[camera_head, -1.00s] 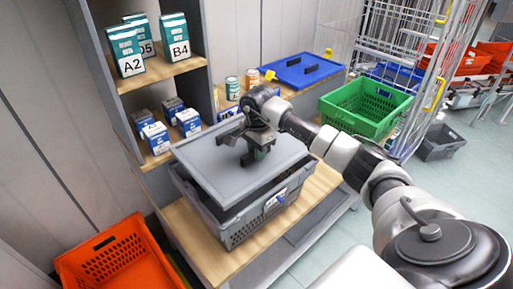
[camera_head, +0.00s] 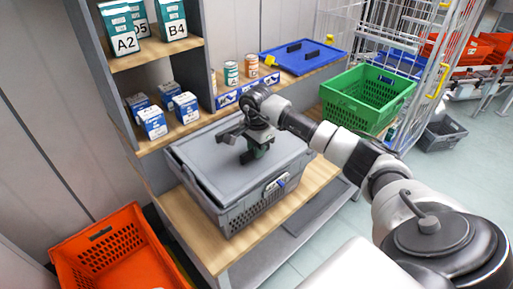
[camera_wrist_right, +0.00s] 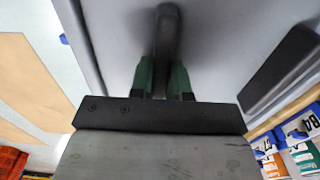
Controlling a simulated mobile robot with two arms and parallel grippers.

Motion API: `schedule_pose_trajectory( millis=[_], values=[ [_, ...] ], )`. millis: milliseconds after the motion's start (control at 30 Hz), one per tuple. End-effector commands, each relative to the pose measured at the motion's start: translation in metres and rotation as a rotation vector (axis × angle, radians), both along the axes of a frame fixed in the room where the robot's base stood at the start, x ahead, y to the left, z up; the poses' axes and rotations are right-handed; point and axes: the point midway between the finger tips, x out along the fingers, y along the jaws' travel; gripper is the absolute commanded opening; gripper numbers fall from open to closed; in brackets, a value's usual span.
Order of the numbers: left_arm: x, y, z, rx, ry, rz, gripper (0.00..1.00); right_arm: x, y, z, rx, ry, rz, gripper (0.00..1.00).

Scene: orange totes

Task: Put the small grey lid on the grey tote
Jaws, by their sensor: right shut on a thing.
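The grey lid (camera_head: 205,160) lies over the top of the grey tote (camera_head: 262,212) in the head view, nearly level and close to the rim. A dark gap still shows along its left and front edges, and I cannot tell if it is fully seated. My right gripper (camera_head: 257,152) is above the lid, shut on one of its dark handles. In the right wrist view the green fingertips (camera_wrist_right: 163,78) are on either side of that handle (camera_wrist_right: 166,40), and the lid's grey surface (camera_wrist_right: 215,50) fills the middle. My left gripper is not in view.
The tote stands on a wooden shelf (camera_head: 205,243). A blue lid (camera_head: 300,55), cans (camera_head: 232,73) and a green crate (camera_head: 365,98) are behind it. Boxes stand on shelves at the left. An orange tote (camera_head: 118,250) is at the lower left.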

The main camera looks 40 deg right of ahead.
Motion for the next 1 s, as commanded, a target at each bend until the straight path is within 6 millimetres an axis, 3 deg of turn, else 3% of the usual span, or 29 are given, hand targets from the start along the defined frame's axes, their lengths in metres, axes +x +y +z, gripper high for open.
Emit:
schedule_pose_trajectory(
  millis=[833,867,1000],
  values=[
    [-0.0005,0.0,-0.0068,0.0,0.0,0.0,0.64,0.0001,0.0003,-0.0062,0.0,-0.001,0.0,0.0],
    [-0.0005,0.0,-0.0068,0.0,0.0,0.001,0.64,0.0,0.0003,-0.0063,0.0,0.0,0.0,0.2],
    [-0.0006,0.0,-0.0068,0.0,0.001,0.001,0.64,-0.0001,0.0003,-0.0064,0.0,0.0,0.0,0.41]
  ],
)
